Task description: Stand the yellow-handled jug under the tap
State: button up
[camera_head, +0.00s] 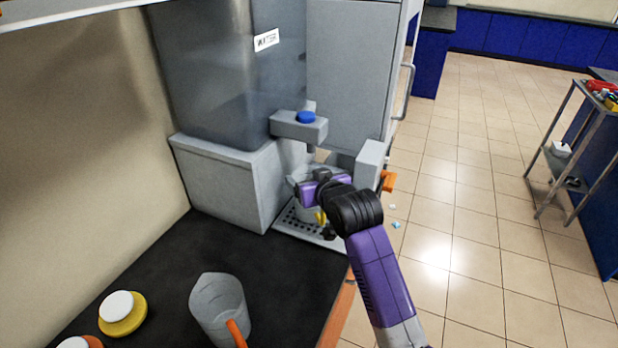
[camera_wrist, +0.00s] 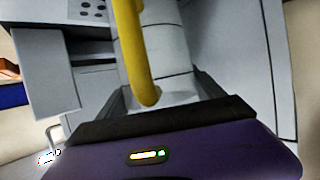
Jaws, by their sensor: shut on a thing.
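The yellow-handled jug (camera_head: 308,199) is a pale, see-through vessel over the drip tray (camera_head: 284,222), below the tap (camera_head: 298,126) with its blue button. My gripper and arm hide much of it. My gripper (camera_head: 326,222) is shut on the jug at its yellow handle. In the wrist view the yellow handle (camera_wrist: 135,48) runs down to the dark gripper edge, with the pale jug body (camera_wrist: 170,45) behind it. The jug looks about upright. I cannot tell whether its base touches the tray.
A second jug with an orange handle (camera_head: 218,306) stands on the black counter (camera_head: 200,258). A yellow-and-white lid (camera_head: 121,312) and an orange-and-white one (camera_head: 78,343) lie at the left. The water tank (camera_head: 228,65) rises behind. Tiled floor is open to the right.

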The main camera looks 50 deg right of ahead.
jog(key=shift+f, duration=0.1)
jog(key=o, duration=1.8)
